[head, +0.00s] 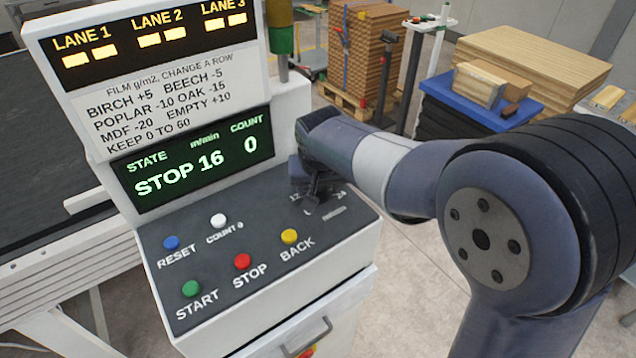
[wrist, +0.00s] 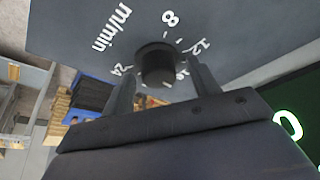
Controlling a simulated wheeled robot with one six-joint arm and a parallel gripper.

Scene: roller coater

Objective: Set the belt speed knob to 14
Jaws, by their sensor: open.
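The belt speed knob (wrist: 157,68) is a dark round knob on the grey panel, with 8, 12 and 24 readable around it and m/min beside it. A number between 12 and 24 is partly covered. My gripper (wrist: 163,80) is open, with one finger on each side of the knob; I cannot tell whether they touch it. In the head view my gripper (head: 313,188) is over the right end of the console and hides most of the knob. The display (head: 195,163) reads STOP, 16 m/min and COUNT 0.
On the same panel are the blue RESET (head: 171,243), white COUNT 0 (head: 218,221), green START (head: 190,289), red STOP (head: 242,261) and yellow BACK (head: 289,237) buttons. A lane and film sign (head: 160,90) rises behind. Wood stacks (head: 535,62) stand farther back.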

